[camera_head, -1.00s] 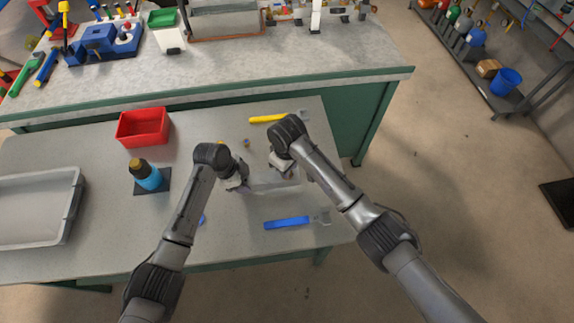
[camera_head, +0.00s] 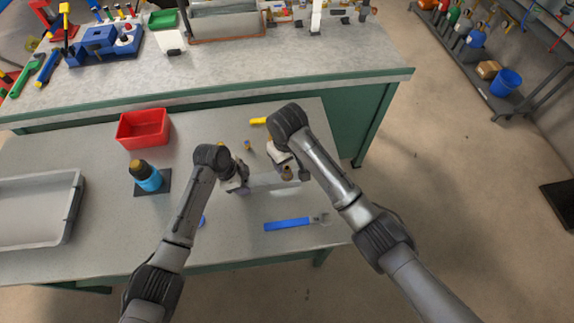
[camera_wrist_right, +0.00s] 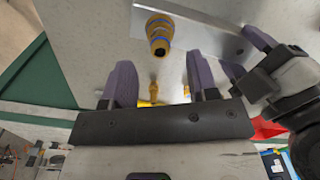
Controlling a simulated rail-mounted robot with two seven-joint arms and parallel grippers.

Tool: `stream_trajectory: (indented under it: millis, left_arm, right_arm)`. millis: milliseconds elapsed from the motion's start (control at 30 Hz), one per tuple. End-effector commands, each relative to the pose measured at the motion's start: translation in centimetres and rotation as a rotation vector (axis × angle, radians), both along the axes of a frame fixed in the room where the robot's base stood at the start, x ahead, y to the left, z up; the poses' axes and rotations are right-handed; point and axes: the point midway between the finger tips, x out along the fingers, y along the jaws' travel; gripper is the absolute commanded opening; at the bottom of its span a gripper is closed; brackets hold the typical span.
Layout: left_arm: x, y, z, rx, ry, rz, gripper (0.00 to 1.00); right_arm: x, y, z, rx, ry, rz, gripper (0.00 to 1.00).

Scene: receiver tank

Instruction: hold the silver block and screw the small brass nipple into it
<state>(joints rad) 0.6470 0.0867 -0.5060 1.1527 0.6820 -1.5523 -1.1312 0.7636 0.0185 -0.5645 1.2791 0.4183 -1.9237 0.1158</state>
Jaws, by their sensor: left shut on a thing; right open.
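The silver block (camera_head: 268,181) is a pale flat piece held at its left end by my left gripper (camera_head: 243,181), which is shut on it. A stepped brass nipple (camera_head: 287,173) with dark blue bands stands at the block's right part. It shows large in the right wrist view (camera_wrist_right: 158,36), against the block's face (camera_wrist_right: 205,25); how deep it sits I cannot tell. My right gripper (camera_head: 283,160) is beside the nipple on its far side. Its purple fingers (camera_wrist_right: 163,88) are open and apart from the nipple. Left gripper fingers (camera_wrist_right: 245,60) grip the block there.
A small brass-coloured piece (camera_head: 247,146) lies on the table behind the block. A yellow spanner (camera_head: 258,121) is partly hidden by my right arm. A blue spanner (camera_head: 288,224) lies in front. A red bin (camera_head: 143,128), blue bottle (camera_head: 146,177) and grey tray (camera_head: 35,208) stand left.

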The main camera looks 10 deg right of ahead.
Motion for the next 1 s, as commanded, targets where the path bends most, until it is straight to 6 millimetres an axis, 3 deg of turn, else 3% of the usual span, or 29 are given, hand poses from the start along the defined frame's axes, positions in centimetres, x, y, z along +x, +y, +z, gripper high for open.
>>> stream_trajectory:
  millis: [233,567,600,867,1000]
  left_arm:
    - [0.0,0.0,0.0,0.001,0.0,0.001,0.06]
    - [0.0,0.0,0.0,0.001,0.0,0.001,0.06]
    - [0.0,0.0,0.0,0.001,0.0,0.001,0.52]
    - [0.0,0.0,0.0,0.0,0.0,0.0,0.77]
    - [0.0,0.0,0.0,0.0,0.0,0.0,0.79]
  right_arm:
    - [0.0,0.0,2.5,0.0,-0.001,0.0,0.54]
    - [0.0,0.0,2.8,0.0,0.0,0.0,0.54]
    - [0.0,0.0,2.8,0.0,0.0,0.0,0.54]
    - [0.0,0.0,2.8,0.0,0.001,0.0,0.54]
    - [0.0,0.0,2.8,0.0,0.001,0.0,0.54]
